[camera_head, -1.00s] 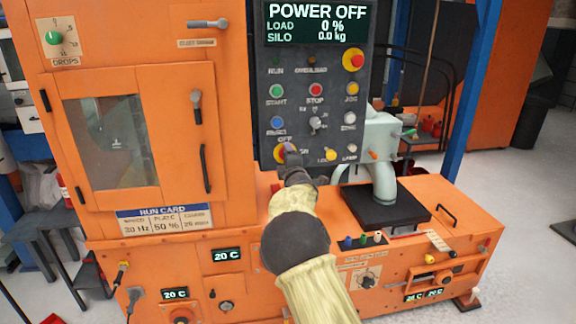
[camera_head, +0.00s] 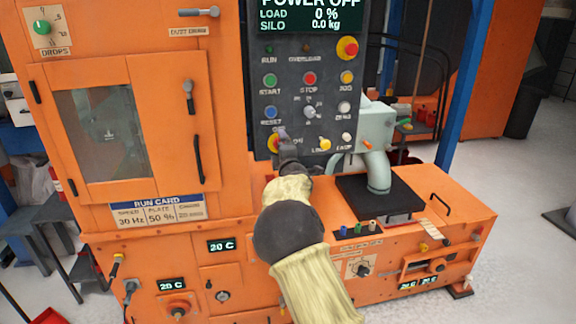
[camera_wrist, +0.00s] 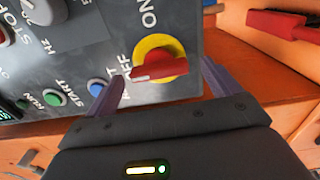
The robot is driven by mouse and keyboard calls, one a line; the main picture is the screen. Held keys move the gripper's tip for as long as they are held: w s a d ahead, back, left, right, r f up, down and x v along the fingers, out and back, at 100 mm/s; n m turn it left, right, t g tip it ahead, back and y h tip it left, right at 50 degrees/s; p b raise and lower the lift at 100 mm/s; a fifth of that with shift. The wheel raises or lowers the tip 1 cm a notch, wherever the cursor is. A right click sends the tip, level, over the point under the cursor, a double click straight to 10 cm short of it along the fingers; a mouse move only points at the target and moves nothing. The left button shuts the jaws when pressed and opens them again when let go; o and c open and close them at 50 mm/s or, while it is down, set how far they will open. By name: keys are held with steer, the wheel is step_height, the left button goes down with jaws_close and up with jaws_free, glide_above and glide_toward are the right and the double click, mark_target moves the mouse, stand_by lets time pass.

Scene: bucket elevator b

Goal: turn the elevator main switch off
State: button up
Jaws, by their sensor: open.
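The main switch, a red knob on a yellow ring, is in the wrist view (camera_wrist: 160,66) on the dark control panel (camera_wrist: 105,40). Its handle carries a white line that points toward the OFF mark; the ON mark is at the top of the picture. In the head view the switch (camera_head: 273,143) is partly covered by my gripper (camera_head: 284,138). My gripper also shows in the wrist view (camera_wrist: 163,76), open, with one purple finger on each side of the knob. I cannot tell whether either finger touches it. The display (camera_head: 310,15) reads POWER OFF.
Blue, green and red buttons sit beside the switch on the panel. A yellow knob (camera_head: 325,144) is to its right, and a red emergency button (camera_head: 347,48) is at the top right. The orange machine base (camera_head: 440,225) juts out below the panel.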

steer(key=b+v, duration=0.2)
steer(key=v, duration=1.5)
steer(key=shift+r, duration=0.1)
steer(key=s+d+f+m+g+h, duration=0.5)
steer(key=s+d+f+m+g, duration=0.3)
steer(key=d+f+m, duration=0.55)
steer(key=s+d+f+m+g, duration=0.2)
steer(key=s+d+m+g, duration=0.15)
steer(key=s, duration=0.85)
steer(key=s+d+f+m+g, duration=0.25)
steer(key=s+m, duration=0.25)
steer(key=s, duration=0.6)
step_height(320, 180, up, 21)
steer(key=p, duration=2)
steer(key=shift+a+f+n+g, duration=0.15)
steer(key=shift+a+n+g, duration=0.15)
steer(key=shift+a+g, duration=0.1)
